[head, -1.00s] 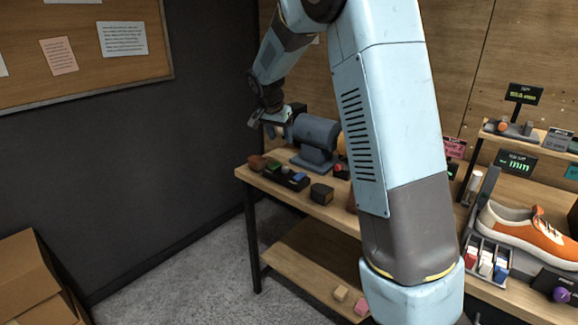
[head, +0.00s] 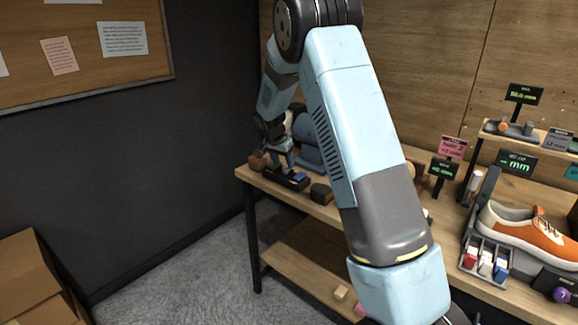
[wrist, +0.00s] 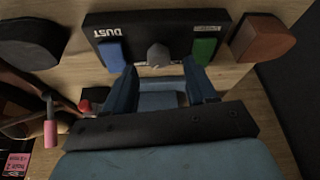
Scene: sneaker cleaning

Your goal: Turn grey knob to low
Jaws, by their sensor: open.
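The grey knob (wrist: 158,55) sits on the front of a black box (wrist: 178,33) marked DUST, which appears upside down in the wrist view. A blue piece (wrist: 112,54) and a green piece (wrist: 204,50) are on either side of the knob. My gripper (wrist: 162,72) is open, with its two blue fingers apart and pointing at the box. The knob shows between the fingertips, and I cannot tell whether they touch it. In the head view my gripper (head: 277,153) is low over the box (head: 288,179), and the knob is too small to make out.
A brown block (wrist: 263,38) is close beside the box, and a dark rounded thing (wrist: 30,43) lies on its other side. The blue-grey machine (head: 308,140) stands behind my gripper. An orange sneaker (head: 522,230) is far right on the bench.

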